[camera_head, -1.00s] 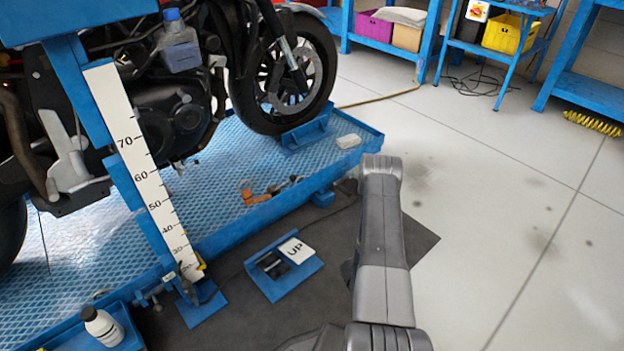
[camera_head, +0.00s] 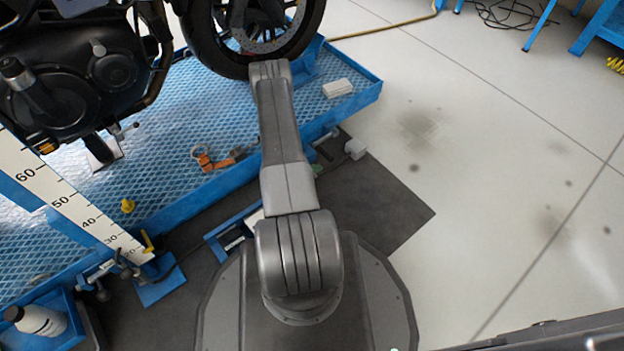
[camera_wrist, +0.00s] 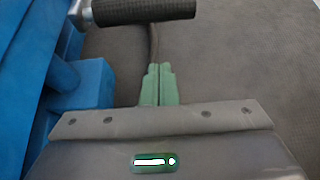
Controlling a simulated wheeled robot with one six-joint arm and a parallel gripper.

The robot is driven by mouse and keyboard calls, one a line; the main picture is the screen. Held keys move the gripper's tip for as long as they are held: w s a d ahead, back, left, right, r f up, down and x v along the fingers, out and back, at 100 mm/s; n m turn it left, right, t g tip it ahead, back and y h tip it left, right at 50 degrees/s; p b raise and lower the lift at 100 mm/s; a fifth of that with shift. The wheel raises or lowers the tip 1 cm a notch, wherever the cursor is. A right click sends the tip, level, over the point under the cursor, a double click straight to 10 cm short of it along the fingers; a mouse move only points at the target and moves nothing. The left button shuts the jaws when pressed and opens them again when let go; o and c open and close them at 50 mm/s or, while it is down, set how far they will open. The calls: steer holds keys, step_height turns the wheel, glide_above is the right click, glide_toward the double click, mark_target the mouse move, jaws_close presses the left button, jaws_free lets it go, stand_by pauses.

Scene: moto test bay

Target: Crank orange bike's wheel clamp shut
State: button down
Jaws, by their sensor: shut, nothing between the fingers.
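My gripper (camera_wrist: 158,84) shows in the wrist view as two green fingers pressed together, with nothing between them. A black knurled handle (camera_wrist: 145,11) on a metal end lies just beyond the fingertips, at the top of the picture. It appears apart from the fingers. The bike's front wheel (camera_head: 215,62) stands on the blue platform in the head view, partly hidden by my arm. A blue wheel clamp (camera_head: 306,62) shows beside the tyre. The visible part of the bike is dark; I see no orange bodywork. My fingertips cannot be made out clearly in the head view.
The blue platform's edge (camera_head: 352,103) runs along my left side; its blue side fills the left of the wrist view. A white block (camera_head: 337,88) and an orange strap (camera_head: 222,160) lie on it.

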steer(key=shift+w+d+r+b, duration=0.15)
steer(key=shift+d+r, duration=0.1)
steer(key=shift+r, duration=0.35)
steer(key=shift+w+d+r+b, duration=0.1)
steer(key=shift+d+r, duration=0.15)
steer(key=shift+r, duration=0.3)
steer(key=shift+w+d+r+b, duration=0.15)
steer(key=shift+d+r, duration=0.1)
steer(key=shift+r, duration=0.35)
steer(key=shift+a+r, duration=0.1)
steer(key=shift+r+g+y+p, duration=0.3)
steer(key=shift+g+y+p, duration=0.1)
steer(key=shift+y+p, duration=0.1)
